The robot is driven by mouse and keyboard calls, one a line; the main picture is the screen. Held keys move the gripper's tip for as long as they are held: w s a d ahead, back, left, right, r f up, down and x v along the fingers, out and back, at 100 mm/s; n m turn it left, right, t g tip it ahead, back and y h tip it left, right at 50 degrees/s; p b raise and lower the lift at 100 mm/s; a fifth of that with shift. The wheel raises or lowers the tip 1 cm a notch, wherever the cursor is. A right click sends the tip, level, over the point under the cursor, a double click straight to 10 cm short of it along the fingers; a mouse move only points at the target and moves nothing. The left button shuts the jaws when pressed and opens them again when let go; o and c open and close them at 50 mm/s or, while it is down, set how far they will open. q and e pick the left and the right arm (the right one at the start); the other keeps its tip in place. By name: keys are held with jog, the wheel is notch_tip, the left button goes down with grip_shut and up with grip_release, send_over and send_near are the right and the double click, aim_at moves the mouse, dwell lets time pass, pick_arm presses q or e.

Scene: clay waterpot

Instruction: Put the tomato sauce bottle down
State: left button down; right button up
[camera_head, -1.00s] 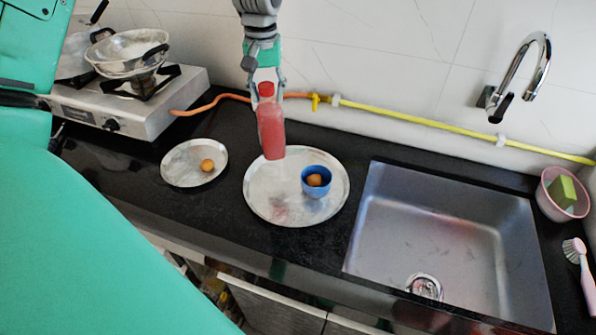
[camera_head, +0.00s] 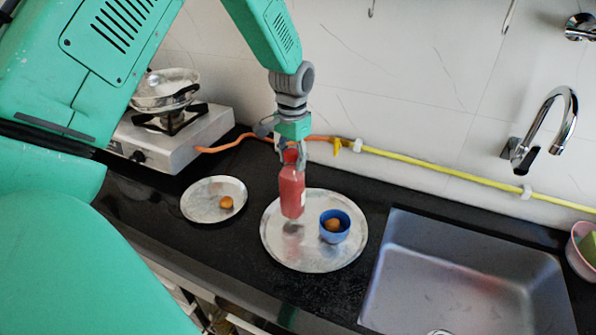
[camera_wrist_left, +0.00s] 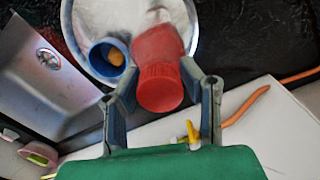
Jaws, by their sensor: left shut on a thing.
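The red tomato sauce bottle (camera_head: 291,192) hangs upright in my left gripper (camera_head: 290,158) in the head view. The gripper is shut on its upper part. The bottle is over the left part of the large round metal tray (camera_head: 302,263), with its reflection below it; whether its base touches the tray is hard to tell. In the left wrist view, the red cap (camera_wrist_left: 160,88) sits between the fingers of the left gripper (camera_wrist_left: 160,95). My right gripper is not in view.
A blue cup (camera_head: 335,228) holding a brown round thing stands on the tray, right of the bottle. A smaller plate (camera_head: 212,213) is at left, the stove (camera_head: 195,135) behind it. The sink (camera_head: 470,275) is at right. A hose (camera_head: 430,170) runs along the wall.

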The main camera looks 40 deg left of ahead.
aim_at(294, 171)
pick_arm(q)
jog(key=f, duration=0.1)
jog(key=d+f, duration=0.1)
jog(key=shift+d+f, duration=0.15)
jog(key=shift+f, duration=0.25)
jog(key=shift+w+d, duration=0.15)
jog(key=shift+d, duration=0.25)
jog(key=shift+a+f, duration=0.25)
jog(key=shift+a, duration=0.1)
jog(key=c, duration=1)
grip_release()
jog(key=shift+s+a, duration=0.2)
jog(key=shift+c, duration=0.2)
jog(key=shift+a+f, duration=0.15)
jog(key=shift+a, duration=0.1)
jog(key=shift+d, duration=0.2)
jog(key=r, duration=0.4)
jog(key=d+r, duration=0.1)
jog(key=r, duration=0.1)
jog(key=shift+w, duration=0.15)
jog(key=r, duration=0.4)
jog(key=a+r, duration=0.1)
jog(key=r, duration=0.1)
jog(key=shift+r+b, duration=0.25)
jog(key=shift+b, duration=0.1)
jog(key=shift+d+r, duration=0.1)
jog(key=shift+d, duration=0.45)
